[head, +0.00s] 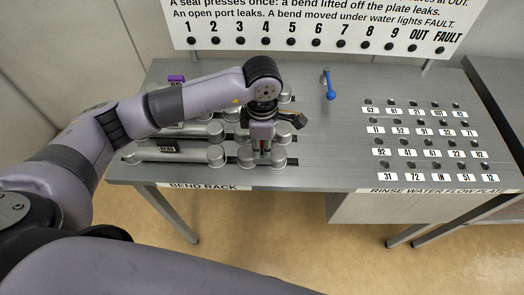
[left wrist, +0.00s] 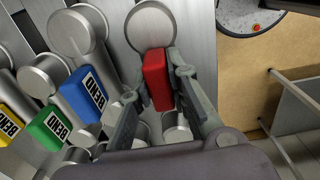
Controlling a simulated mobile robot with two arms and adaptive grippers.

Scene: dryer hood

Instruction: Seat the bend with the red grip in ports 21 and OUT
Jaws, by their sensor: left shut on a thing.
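The bend with the red grip (left wrist: 157,80) is in the left wrist view, with silver round ends above and below the grip. In the head view its red grip is mostly hidden by my gripper. My left gripper (head: 263,148) is shut on the red grip, over the right front part of the bend rack (head: 205,187). The bend appears to be at the rack; whether it is lifted I cannot tell. Port 21 (head: 413,104) and port OUT (head: 435,105) are neighbouring dark holes in the back row of the flow plate, right of my gripper. My right gripper is not in view.
Other bends with blue (left wrist: 84,94), green (left wrist: 50,128) and yellow (left wrist: 12,112) grips lie on the rack. A blue-handled lever (head: 330,92) stands between rack and ports. A sign with numbered lamps (head: 317,42) rises behind.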

